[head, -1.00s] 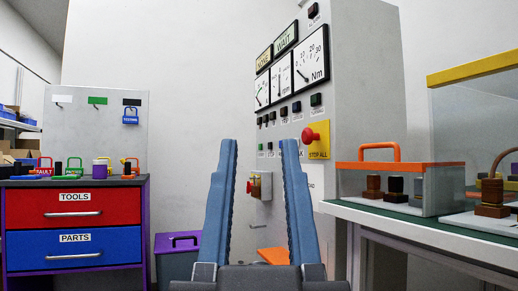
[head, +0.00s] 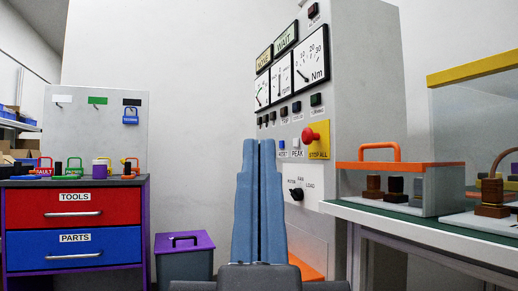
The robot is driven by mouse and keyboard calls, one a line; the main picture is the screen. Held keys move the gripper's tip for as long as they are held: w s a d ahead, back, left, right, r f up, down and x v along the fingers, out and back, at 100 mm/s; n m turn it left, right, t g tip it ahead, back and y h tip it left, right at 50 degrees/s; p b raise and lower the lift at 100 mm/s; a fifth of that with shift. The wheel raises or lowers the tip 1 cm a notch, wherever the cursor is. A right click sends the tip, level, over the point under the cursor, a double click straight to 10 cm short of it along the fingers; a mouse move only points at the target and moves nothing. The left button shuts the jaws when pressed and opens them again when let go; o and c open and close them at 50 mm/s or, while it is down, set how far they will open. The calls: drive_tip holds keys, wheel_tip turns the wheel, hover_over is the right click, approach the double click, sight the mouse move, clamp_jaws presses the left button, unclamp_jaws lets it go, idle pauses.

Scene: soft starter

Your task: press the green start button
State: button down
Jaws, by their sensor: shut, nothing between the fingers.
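My gripper (head: 259,144) is shut, with its two blue-grey fingers pressed together and pointing up in front of the control cabinet. The cabinet's panel (head: 297,220) faces left. I cannot make out a green start button; the shut fingers cover part of the lower panel. The red mushroom button (head: 311,135) sits on a yellow STOP ALL plate (head: 319,150). A black rotary switch (head: 296,194) is below. I cannot tell how far the fingertips are from the panel.
Dial gauges (head: 310,60) and a row of dark indicators (head: 297,106) are higher on the panel. A workbench (head: 430,222) with an orange-topped case (head: 440,190) stands right. A red and blue tool cabinet (head: 110,230) stands left; a purple-lidded bin (head: 184,258) is between.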

drive_tip(key=shift+r, duration=0.1)
idle(0.6)
wheel_tip(320, 180, up, 59)
drive_tip(key=p, duration=5.9)
drive_tip(key=shift+f, duration=0.2)
